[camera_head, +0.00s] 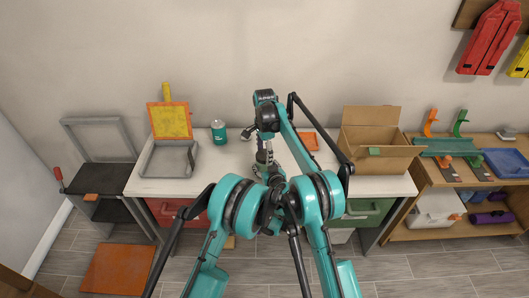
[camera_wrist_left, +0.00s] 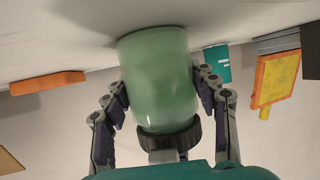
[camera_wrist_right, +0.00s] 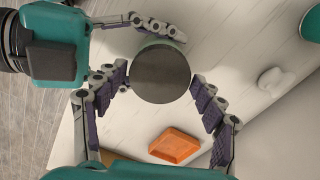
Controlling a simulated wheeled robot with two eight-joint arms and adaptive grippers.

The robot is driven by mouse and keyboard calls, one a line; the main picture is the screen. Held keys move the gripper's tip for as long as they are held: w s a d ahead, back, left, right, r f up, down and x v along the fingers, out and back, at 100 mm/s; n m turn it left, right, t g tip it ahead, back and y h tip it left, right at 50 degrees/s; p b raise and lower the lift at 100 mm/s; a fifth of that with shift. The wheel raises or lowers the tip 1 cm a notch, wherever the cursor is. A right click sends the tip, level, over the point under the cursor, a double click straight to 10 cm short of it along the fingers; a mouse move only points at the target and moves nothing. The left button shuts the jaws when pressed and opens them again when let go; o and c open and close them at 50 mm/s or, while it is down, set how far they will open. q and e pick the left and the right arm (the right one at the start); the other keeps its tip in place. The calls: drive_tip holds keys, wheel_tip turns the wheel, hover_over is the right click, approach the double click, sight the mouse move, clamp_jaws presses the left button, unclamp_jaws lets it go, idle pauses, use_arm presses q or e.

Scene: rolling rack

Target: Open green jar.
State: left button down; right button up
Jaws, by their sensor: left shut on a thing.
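The green jar (camera_wrist_left: 158,75) stands on the white worktop, with a dark ribbed lid (camera_wrist_left: 170,138); the left wrist view is upside down. My left gripper (camera_wrist_left: 161,80) is shut on the jar's body, one finger on each side. In the right wrist view the round dark lid (camera_wrist_right: 161,74) shows from above. My right gripper (camera_wrist_right: 160,78) has its fingers spread on both sides of the lid; a small gap seems to remain. A left gripper finger (camera_wrist_right: 140,22) also shows there. In the head view my arms hide the jar, and my right gripper (camera_head: 264,168) points down.
An orange tray (camera_wrist_right: 175,145) lies near the jar. A teal can (camera_head: 218,132) and a grey box with a yellow panel (camera_head: 168,160) stand left on the worktop. An open cardboard box (camera_head: 375,160) stands right. A small white object (camera_wrist_right: 271,80) lies near the jar.

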drive_tip(key=c, duration=0.7)
drive_tip(key=n, duration=0.9)
drive_tip(key=shift+n, duration=0.4)
drive_tip(key=n, duration=1.1)
drive_tip(key=shift+n, duration=0.4)
drive_tip(key=shift+r, duration=0.3)
drive_tip(key=shift+r, duration=0.85)
